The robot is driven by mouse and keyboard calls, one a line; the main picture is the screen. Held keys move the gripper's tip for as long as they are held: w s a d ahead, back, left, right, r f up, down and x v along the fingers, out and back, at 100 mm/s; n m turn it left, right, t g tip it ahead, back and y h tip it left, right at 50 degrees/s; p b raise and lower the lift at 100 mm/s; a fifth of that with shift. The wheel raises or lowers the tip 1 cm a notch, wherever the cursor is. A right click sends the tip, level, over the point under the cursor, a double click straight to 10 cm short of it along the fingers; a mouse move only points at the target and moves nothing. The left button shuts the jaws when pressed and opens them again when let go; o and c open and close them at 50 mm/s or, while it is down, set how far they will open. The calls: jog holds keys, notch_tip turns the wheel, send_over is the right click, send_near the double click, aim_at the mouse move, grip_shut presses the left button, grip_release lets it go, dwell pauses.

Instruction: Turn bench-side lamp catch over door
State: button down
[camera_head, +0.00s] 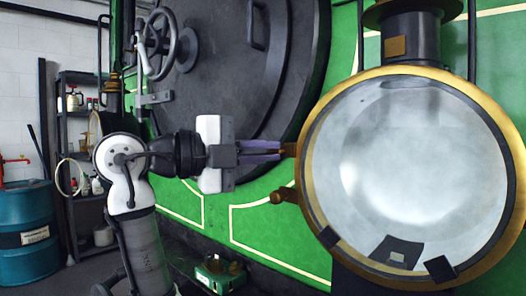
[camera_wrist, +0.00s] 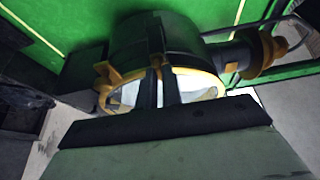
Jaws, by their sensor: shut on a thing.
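The large round lamp has a brass-rimmed glass door (camera_head: 308,130) at the right of the head view. In the wrist view its dark barrel (camera_wrist: 130,42) and yellow rim show, seen tilted. My gripper (camera_head: 284,150) reaches in from the left, level with the door's upper left edge. Its fingers are closed on a small brass-brown catch (camera_head: 290,149) at the rim. In the wrist view the catch (camera_wrist: 157,61) shows between the fingertips, partly hidden by them. A brown knob-like piece (camera_head: 284,195) projects from the lamp's left side, below my gripper.
A black round door with a handwheel (camera_head: 172,50) is on the green front behind my arm. Two black clips, one at the lower left (camera_head: 328,238), overlap the rim. A blue drum (camera_head: 25,240) and shelves stand far left. The lamp's chimney (camera_head: 410,40) rises above it.

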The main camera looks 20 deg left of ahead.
jog(key=c, duration=1.6)
grip_release()
jog(key=shift+o, duration=0.2)
jog(key=shift+s, duration=0.1)
jog(key=b+v, duration=0.2)
jog(key=v, duration=1.1)
jog(key=shift+s+a+b, duration=0.2)
jog(key=shift+a+b, duration=0.1)
jog(key=shift+b, duration=0.05)
